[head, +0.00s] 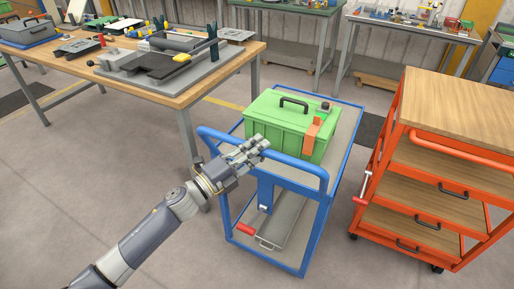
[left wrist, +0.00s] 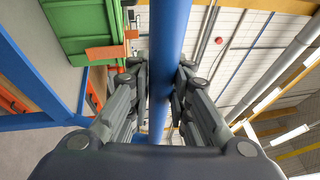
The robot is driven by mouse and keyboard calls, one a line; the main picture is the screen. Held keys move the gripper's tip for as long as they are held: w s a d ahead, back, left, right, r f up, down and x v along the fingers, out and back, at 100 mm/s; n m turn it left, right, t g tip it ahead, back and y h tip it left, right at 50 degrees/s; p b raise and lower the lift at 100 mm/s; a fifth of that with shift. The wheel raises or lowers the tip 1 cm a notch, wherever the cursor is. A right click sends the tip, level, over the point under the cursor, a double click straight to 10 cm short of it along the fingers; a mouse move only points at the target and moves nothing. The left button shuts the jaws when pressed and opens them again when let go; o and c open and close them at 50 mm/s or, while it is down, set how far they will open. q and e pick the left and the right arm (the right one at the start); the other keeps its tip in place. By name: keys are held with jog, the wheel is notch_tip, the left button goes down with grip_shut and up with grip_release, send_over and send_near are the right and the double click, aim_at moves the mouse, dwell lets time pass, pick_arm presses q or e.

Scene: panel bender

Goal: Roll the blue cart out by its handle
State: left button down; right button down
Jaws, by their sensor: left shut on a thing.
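The blue cart (head: 334,180) stands in the middle of the head view, with its blue tube handle (head: 300,168) at the near end. My left gripper (head: 258,146) reaches in from the left and is shut on the handle. In the left wrist view the blue handle bar (left wrist: 169,50) runs between the two fingers of the gripper (left wrist: 160,95). A green toolbox (head: 276,121) with a black handle and an orange latch sits on the cart's top shelf. My right gripper does not show.
A wooden workbench (head: 240,58) with fixtures stands at the left, close to the cart. An orange drawer cart (head: 430,190) stands close at the right. A grey tray (head: 287,222) with a red-handled tool lies on the lower shelf. The floor (head: 200,262) in front is clear.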

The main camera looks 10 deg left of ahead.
pick_arm(q)
jog(key=c, duration=1.4)
grip_release()
jog(key=shift+c, duration=0.2)
jog(key=v, duration=1.2)
